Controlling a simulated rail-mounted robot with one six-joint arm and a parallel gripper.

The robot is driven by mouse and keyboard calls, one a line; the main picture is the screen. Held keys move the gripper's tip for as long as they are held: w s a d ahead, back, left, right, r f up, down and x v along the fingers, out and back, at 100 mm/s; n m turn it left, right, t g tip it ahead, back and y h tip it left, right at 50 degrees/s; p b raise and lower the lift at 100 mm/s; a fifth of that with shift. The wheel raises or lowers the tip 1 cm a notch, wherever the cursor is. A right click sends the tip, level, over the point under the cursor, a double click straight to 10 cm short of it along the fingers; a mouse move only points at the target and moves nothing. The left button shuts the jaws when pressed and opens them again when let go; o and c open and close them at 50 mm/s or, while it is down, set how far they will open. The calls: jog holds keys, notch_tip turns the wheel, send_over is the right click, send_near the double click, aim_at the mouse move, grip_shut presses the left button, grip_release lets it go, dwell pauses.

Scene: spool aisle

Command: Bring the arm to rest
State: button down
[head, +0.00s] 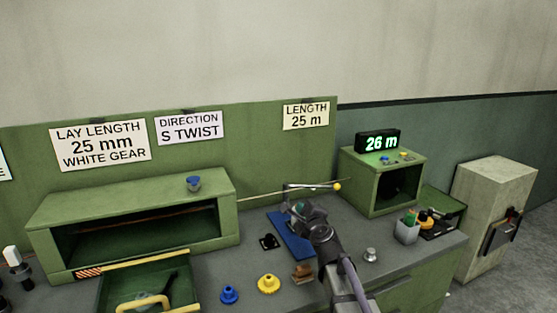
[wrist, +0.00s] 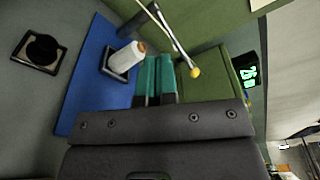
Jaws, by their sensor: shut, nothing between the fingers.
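My gripper (head: 301,208) is at the end of my arm, above the blue mat (head: 284,236) on the grey bench. In the wrist view its two teal fingers (wrist: 156,72) are together with nothing between them. A white spool (wrist: 127,55) stands on a small dark square base on the blue mat, just left of the fingers and apart from them. In the head view I cannot make out the spool behind my gripper. A thin rod with a yellow ball end (head: 337,187) shows close behind my gripper; the ball also shows in the wrist view (wrist: 195,72).
A green box (head: 385,180) with a display (head: 378,142) reading 26 m stands right. A green housing (head: 130,208) stands left, above an open drawer (head: 150,262). A blue gear (head: 229,294), a yellow gear (head: 268,284) and a grey cup (head: 407,231) are on the bench.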

jog(key=s+a+f+n+g+y+p, duration=0.1)
jog(key=s+a+f+n+g, duration=0.15)
jog(key=s+n+g, duration=0.35)
jog(key=s+a+f+n+g+y+p, duration=0.1)
jog(key=s+f+n+g+p, duration=0.2)
jog(key=s+n, duration=0.5)
jog(key=s+d+f+n+g+h, duration=0.2)
jog(key=s+d+n+g, duration=0.1)
jog(key=s, duration=0.4)
jog(key=s+d+f+n+g+h, duration=0.2)
jog(key=s+d+n+g+h, duration=0.1)
jog(key=s, duration=0.4)
jog(key=shift+s+d+f+n+g, duration=0.35)
jog(key=shift+d+n+g, duration=0.35)
jog(key=shift+d+g, duration=0.3)
